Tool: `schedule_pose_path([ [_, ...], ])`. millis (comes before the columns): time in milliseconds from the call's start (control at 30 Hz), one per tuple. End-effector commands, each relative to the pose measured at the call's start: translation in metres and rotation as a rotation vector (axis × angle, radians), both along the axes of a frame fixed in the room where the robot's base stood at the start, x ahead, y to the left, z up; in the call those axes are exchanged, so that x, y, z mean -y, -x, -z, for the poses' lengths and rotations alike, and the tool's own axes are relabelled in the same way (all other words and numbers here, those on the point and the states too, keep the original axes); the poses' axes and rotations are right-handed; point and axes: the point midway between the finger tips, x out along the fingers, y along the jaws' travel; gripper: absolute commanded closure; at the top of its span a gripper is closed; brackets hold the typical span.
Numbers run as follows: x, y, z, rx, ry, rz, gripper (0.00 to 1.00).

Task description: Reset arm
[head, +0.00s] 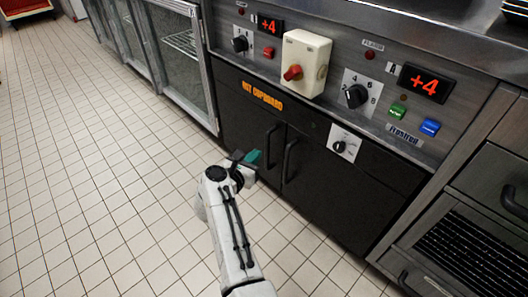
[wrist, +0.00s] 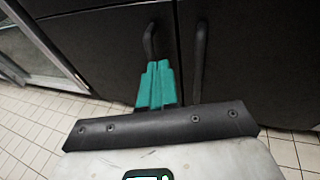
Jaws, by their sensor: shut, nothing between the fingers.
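My gripper (head: 252,156) is at the end of my white arm, low in front of the black hot cupboard (head: 232,112). In the wrist view its teal fingers (wrist: 156,84) are together with nothing between them. They point at the left door handle (wrist: 149,42) of the cupboard. I cannot tell whether the fingertips touch that handle. The right door handle (wrist: 198,60) stands just to the right, apart from the fingers. Both cupboard doors look closed.
Glass-door units (head: 180,45) stand at left. A grille unit (head: 470,245) is at right. The tiled floor (head: 80,150) at left is clear.

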Motion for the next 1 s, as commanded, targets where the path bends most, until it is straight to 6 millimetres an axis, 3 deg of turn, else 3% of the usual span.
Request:
schedule_pose_path([
  [200, -0.028, 0.018, -0.007, -0.001, 0.0, -0.002, 1.0],
  [567, -0.034, 0.022, -0.009, 0.004, 0.009, -0.004, 1.0],
  [667, -0.017, 0.012, -0.014, 0.032, 0.077, -0.042, 1.0],
  [767, 0.012, -0.003, -0.026, 0.083, 0.238, -0.133, 1.0],
  [900, 0.054, -0.015, -0.044, 0.143, 0.595, -0.317, 1.0],
  [1000, 0.075, -0.009, -0.048, 0.154, 0.873, -0.453, 1.0],
])
